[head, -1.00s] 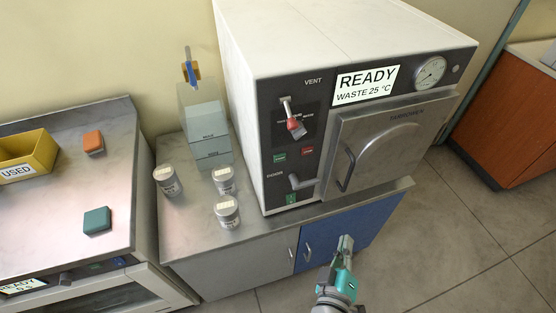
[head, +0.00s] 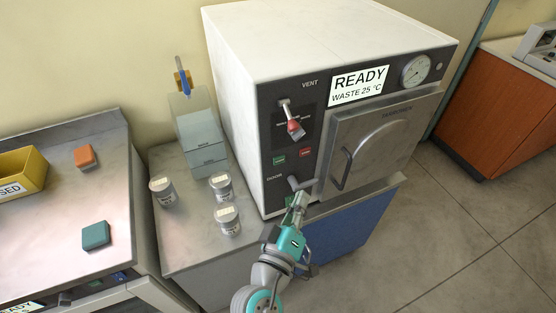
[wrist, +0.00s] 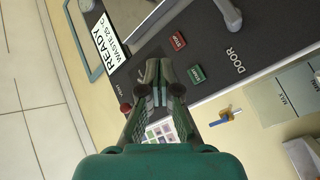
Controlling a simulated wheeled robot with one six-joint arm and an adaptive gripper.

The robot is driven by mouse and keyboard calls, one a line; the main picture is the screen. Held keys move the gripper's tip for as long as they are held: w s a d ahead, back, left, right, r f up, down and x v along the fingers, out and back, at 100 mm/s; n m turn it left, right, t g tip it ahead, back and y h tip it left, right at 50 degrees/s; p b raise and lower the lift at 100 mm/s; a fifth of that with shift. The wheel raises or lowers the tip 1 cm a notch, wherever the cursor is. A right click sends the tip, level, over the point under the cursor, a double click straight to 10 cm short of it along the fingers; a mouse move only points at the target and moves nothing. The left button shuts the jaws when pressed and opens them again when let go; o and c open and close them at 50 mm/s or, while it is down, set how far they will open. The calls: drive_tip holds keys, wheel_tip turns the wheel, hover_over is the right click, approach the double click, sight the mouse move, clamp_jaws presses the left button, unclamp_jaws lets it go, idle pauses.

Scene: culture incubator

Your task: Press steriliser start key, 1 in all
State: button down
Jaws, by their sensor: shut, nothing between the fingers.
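The steriliser (head: 238,125) is a white box with a dark front panel. Its green start key (head: 279,160) sits on the panel left of the red stop key (head: 305,153). In the wrist view the start key (wrist: 196,75) lies just right of the fingertips, with the stop key (wrist: 178,41) above it. My gripper (head: 299,200) is shut and empty, in front of the lower panel, below the keys in the head view. Its fingertips also show in the wrist view (wrist: 159,82). The gap to the panel is hard to judge.
A red-tipped vent lever (head: 294,128) is above the keys. The door lever (head: 298,183) is close to my fingertips. The chamber door handle (head: 345,168) stands out to the right. The display (head: 359,86) reads READY, WASTE 25 °C. Jars (head: 228,219) stand on the left counter.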

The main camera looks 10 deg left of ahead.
sight(279, 160)
drive_tip(key=shift+w, duration=0.15)
drive_tip(key=shift+w+a, duration=0.8)
drive_tip(key=shift+w, duration=0.4)
drive_tip(key=shift+w+a, duration=0.8)
drive_tip(key=shift+w, duration=0.35)
drive_tip(key=shift+w+a, duration=0.8)
drive_tip(key=shift+w, duration=0.4)
drive_tip(key=shift+w+a, duration=0.25)
drive_tip(key=shift+w, duration=0.05)
drive_tip(key=shift+w+a, duration=0.2)
drive_tip(key=shift+w, duration=0.1)
drive_tip(key=shift+s, duration=0.1)
drive_tip(key=shift+s+d, duration=0.45)
drive_tip(key=shift+s, duration=0.1)
